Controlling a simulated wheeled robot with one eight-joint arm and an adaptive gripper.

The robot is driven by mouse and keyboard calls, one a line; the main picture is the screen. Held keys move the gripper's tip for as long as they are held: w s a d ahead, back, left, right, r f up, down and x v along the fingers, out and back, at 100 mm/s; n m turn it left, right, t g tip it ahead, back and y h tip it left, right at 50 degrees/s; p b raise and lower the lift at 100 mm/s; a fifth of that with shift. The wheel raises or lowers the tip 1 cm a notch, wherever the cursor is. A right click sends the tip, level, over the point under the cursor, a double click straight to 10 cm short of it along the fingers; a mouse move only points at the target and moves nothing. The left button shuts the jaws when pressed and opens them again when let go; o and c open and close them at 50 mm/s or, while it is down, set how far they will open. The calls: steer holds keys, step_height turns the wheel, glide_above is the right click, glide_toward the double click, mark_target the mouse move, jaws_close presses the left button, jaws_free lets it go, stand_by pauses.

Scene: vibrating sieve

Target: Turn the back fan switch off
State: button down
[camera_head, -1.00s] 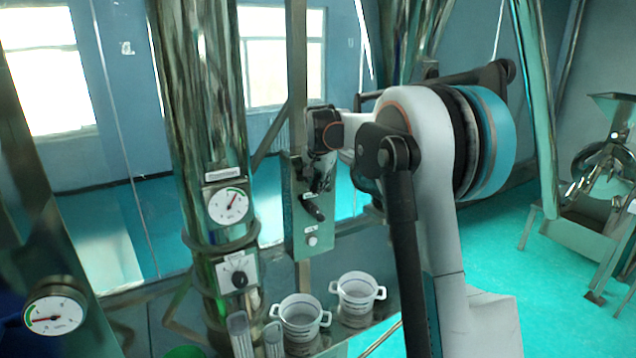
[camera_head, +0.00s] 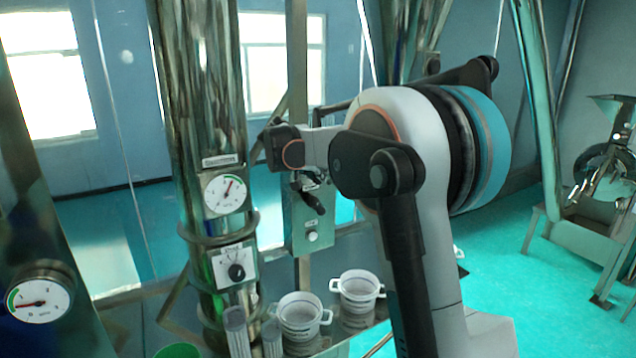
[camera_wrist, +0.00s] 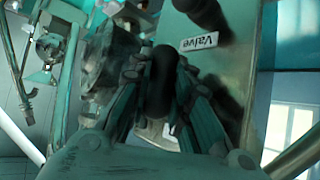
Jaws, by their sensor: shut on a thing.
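My gripper (camera_wrist: 160,72) is shut around a black handle (camera_wrist: 164,88) in the wrist view, with a finger on either side. The handle is on the grey control panel (camera_wrist: 238,75). A "Valve" label (camera_wrist: 199,42) sits beside it, upside down, and another black lever (camera_wrist: 203,12) shows beyond the label. Part of another white label (camera_wrist: 158,135) shows between the fingers, unreadable. In the head view, the panel (camera_head: 297,232) stands behind my arm, with a black lever (camera_head: 313,202) visible on it.
A metal column (camera_head: 195,110) left of the panel bears a round gauge (camera_head: 225,194) and a black rotary knob (camera_head: 237,271). Two white pots (camera_head: 301,315) (camera_head: 358,288) stand below. Another gauge (camera_head: 39,299) is at lower left. Open teal floor lies right.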

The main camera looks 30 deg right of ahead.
steer(key=h+b, duration=0.3)
steer(key=shift+a+f+n+t, duration=0.1)
steer(key=shift+f+n+t, duration=0.2)
steer(key=shift+n, duration=0.1)
steer(key=shift+r+n+h+b, duration=0.15)
steer(key=shift+n+h+b, duration=0.15)
steer(key=shift+h+b, duration=0.5)
steer(key=shift+r, duration=0.1)
steer(key=c, duration=1.8)
jaws_free()
steer(key=shift+o, duration=0.2)
steer(key=v, duration=1.2)
steer(key=shift+s+f, duration=0.15)
steer(key=shift+f, duration=0.15)
